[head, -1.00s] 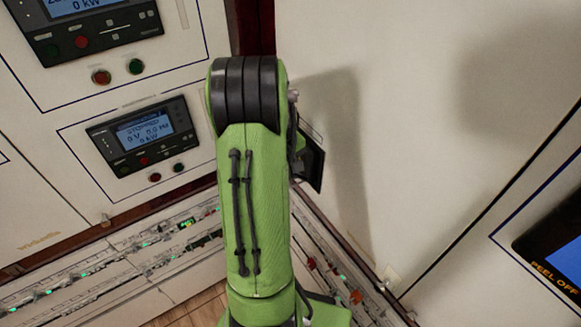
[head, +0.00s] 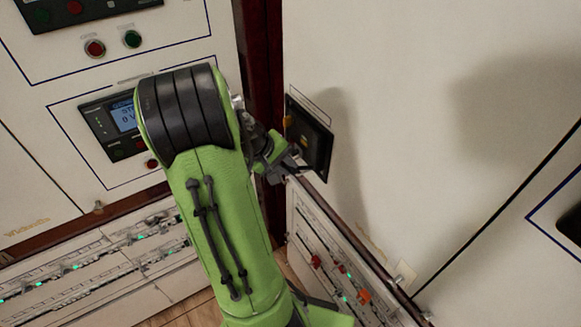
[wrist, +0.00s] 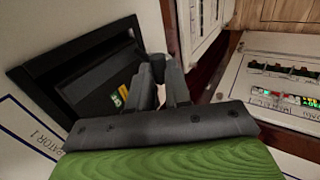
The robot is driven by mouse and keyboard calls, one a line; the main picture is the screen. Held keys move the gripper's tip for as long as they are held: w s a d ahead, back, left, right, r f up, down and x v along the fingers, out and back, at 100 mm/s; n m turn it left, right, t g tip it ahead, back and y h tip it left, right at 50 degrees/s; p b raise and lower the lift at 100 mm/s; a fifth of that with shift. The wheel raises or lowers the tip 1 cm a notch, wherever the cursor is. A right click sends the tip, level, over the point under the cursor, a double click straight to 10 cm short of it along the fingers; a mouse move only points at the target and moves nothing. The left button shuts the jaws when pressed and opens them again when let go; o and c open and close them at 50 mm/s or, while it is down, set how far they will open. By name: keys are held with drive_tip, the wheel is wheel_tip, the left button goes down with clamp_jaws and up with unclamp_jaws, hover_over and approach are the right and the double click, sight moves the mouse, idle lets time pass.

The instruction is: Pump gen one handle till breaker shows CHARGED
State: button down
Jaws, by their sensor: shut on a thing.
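The gen one breaker (head: 309,137) is a black unit set in the cream cabinet front at centre. In the wrist view, its black face (wrist: 92,82) fills the left, with a small green and yellow indicator (wrist: 119,97). I cannot read whether it shows CHARGED. My gripper (head: 292,166) is at the breaker's lower front. In the wrist view, my gripper's fingers (wrist: 163,72) are close together at the breaker's right edge, shut on the handle. The handle is mostly hidden by the fingers.
A generator panel (head: 122,116) with a lit display is at left, partly covered by my arm. Low breaker rows (head: 95,262) with green lights run along the bottom left, and another row (head: 335,270) is below the breaker.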

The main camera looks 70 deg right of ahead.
drive_tip(key=shift+w+a+f+g+h+b, duration=0.15)
drive_tip(key=shift+f+g+h+b, duration=0.15)
drive_tip(key=shift+f+b, duration=0.15)
drive_tip(key=shift+w+a+f+g+h+b, duration=0.1)
drive_tip(key=shift+a+f+g+h+b, duration=0.05)
drive_tip(key=shift+f+g+h+b, duration=0.25)
drive_tip(key=shift+r, duration=0.1)
drive_tip(key=c, duration=1.1)
unclamp_jaws()
drive_tip(key=shift+o, duration=0.2)
drive_tip(key=p+v, duration=0.3)
drive_tip(key=v, duration=1.3)
drive_tip(key=shift+p, duration=0.35)
